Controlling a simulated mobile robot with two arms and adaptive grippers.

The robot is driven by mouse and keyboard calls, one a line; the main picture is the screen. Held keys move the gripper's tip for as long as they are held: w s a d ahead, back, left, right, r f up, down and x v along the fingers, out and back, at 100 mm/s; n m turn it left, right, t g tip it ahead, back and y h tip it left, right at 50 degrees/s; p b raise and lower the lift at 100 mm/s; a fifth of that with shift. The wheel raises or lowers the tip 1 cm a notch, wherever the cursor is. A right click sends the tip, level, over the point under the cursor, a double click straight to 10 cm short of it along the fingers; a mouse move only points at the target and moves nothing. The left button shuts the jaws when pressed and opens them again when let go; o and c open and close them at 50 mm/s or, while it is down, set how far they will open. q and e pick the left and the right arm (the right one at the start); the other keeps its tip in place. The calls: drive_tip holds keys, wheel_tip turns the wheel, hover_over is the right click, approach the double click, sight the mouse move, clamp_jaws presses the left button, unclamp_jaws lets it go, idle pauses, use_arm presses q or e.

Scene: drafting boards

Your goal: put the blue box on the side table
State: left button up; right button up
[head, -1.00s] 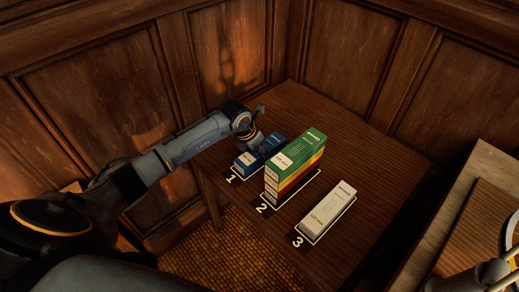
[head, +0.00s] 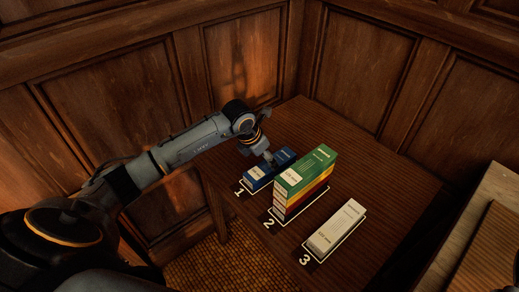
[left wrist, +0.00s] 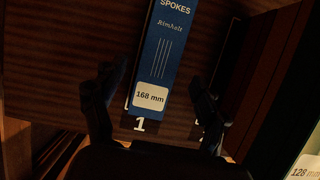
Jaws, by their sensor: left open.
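The blue box (head: 284,157) lies flat on the dark wooden table (head: 330,118) at the spot marked 1. In the left wrist view the blue box (left wrist: 163,55) shows "SPOKES" and a white "168 mm" label. My left gripper (head: 267,158) is over the box and hides its middle in the head view. In the left wrist view the open fingers of my left gripper (left wrist: 154,84) stand on either side of the box, with gaps visible. I cannot tell its height above the box. My right gripper is not in view.
A taller stack of green, yellow and red boxes (head: 306,180) stands close by at spot 2. A white box (head: 336,227) lies at spot 3. Another wooden surface with a pale edge (head: 468,225) is at the right. Panelled walls close off the back.

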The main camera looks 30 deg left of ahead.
use_arm(q)
drive_tip(key=v, duration=0.6)
drive_tip(key=shift+r, duration=0.25)
